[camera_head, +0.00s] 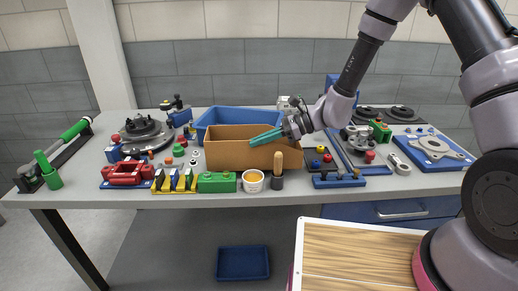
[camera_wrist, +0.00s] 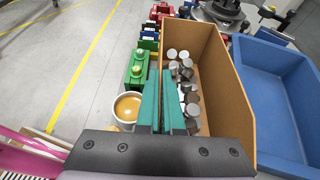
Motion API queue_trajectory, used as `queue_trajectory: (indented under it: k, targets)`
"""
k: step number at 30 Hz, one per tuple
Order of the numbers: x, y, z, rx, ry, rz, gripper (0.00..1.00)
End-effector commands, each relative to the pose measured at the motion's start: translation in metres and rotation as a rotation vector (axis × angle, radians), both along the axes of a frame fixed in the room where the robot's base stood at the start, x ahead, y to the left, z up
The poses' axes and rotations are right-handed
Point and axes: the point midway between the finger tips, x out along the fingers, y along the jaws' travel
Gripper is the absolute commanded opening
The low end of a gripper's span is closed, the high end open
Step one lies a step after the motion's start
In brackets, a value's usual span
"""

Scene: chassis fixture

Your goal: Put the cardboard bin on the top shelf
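The cardboard bin (camera_head: 225,154) is an open brown box on the grey workbench top (camera_head: 340,187), in front of a blue bin. In the wrist view the cardboard bin (camera_wrist: 228,100) holds several grey metal cylinders (camera_wrist: 186,75). My gripper (camera_head: 254,142) reaches in from the right at the bin's front rim. In the wrist view its teal fingers (camera_wrist: 160,75) are close together, one on each side of the bin's near wall, with the wall's edge between them. The bin stands level. A lower shelf (camera_head: 190,255) shows under the bench top; no shelf above the bench is visible.
The blue bin (camera_head: 212,119) stands right behind. A white cup (camera_head: 253,187), a green block (camera_head: 217,182) and a dark holder (camera_head: 277,182) stand close in front. Tools and parts crowd both sides. A blue tray (camera_head: 243,276) is on the lower shelf. A wood-topped surface (camera_head: 360,255) is nearer.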

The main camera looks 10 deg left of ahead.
Motion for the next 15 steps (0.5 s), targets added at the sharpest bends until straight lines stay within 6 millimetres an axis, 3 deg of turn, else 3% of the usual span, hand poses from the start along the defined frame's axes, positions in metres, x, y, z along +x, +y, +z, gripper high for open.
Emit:
queue_trajectory:
  k: [6, 15]
  targets:
    - [0.000, 0.000, -0.028, 0.001, 0.002, -0.001, 0.00]
    - [0.000, 0.000, -0.030, 0.001, 0.000, -0.001, 0.00]
